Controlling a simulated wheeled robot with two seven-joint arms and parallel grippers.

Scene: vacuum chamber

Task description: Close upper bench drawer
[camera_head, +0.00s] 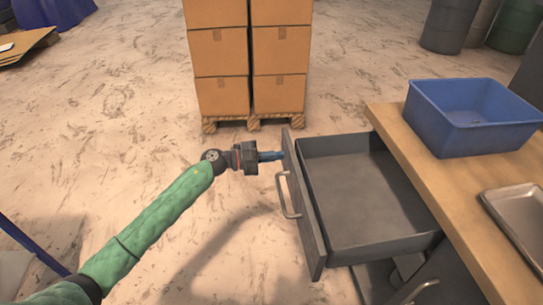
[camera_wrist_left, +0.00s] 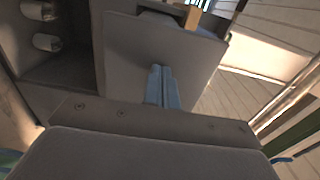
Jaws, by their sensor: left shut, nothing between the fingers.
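The upper bench drawer (camera_head: 362,195) is grey, empty and pulled out to the left from under the wooden bench top (camera_head: 445,180). Its front panel (camera_head: 312,225) carries a bar handle (camera_head: 285,198). My left gripper (camera_head: 279,155) is shut and empty. Its blue fingertips point at the outer face of the panel, near the far end and beyond the handle. I cannot tell whether they touch it. In the left wrist view the shut fingers (camera_wrist_left: 162,85) stand in front of a flat grey panel (camera_wrist_left: 155,45). My right gripper is not in view.
A blue bin (camera_head: 470,115) and a metal tray (camera_head: 518,210) sit on the bench top. Stacked cardboard boxes (camera_head: 250,55) stand on a pallet behind the drawer. Dark drums (camera_head: 450,25) stand at the back right.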

